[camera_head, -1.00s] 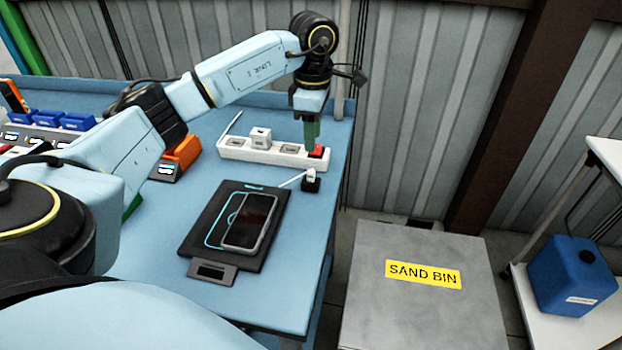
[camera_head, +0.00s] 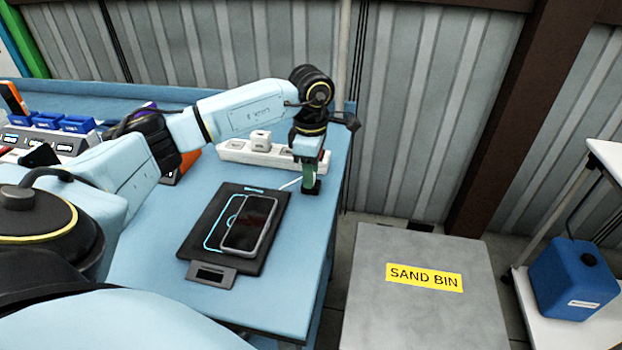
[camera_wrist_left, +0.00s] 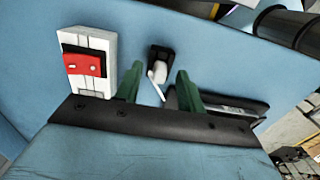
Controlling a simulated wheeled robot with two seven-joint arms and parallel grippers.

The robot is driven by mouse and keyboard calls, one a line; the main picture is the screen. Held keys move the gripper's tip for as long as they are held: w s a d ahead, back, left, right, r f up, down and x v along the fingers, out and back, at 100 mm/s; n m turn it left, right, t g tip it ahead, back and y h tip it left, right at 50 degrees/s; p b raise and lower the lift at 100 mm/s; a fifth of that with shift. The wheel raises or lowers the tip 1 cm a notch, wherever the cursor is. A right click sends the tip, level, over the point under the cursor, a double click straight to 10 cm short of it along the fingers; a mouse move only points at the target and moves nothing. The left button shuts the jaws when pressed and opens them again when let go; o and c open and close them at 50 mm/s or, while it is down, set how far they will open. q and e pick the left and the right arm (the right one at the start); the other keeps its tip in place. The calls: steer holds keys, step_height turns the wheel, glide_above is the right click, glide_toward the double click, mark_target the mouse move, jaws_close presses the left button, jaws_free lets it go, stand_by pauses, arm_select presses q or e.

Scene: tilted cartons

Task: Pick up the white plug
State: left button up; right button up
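The white plug (camera_wrist_left: 159,73) with its white cable sits in a small black holder (camera_wrist_left: 163,53) on the blue table. My left gripper (camera_wrist_left: 157,78) is open, its two green fingers apart on either side of the plug's line in the left wrist view. Whether they reach down around the plug is not clear. In the head view my left gripper (camera_head: 309,178) points down over the holder (camera_head: 311,190) and hides the plug. My right gripper is not in view.
A white power strip (camera_head: 233,153) with a red switch (camera_wrist_left: 83,64) lies just behind the gripper. A black pad (camera_head: 203,222) with a phone (camera_head: 249,223) lies to the left front. The table's right edge is close; a sand bin (camera_head: 420,310) stands beyond it.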

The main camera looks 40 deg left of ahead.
arm_select(q)
jaws_close()
step_height(320, 180, up, 10)
steer(key=shift+p, duration=0.4)
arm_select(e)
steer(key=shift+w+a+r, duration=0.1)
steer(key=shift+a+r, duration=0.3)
arm_select(q)
steer(key=shift+r+p, duration=0.75)
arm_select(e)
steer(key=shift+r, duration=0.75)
arm_select(q)
step_height(320, 180, up, 3)
steer(key=p, duration=0.3)
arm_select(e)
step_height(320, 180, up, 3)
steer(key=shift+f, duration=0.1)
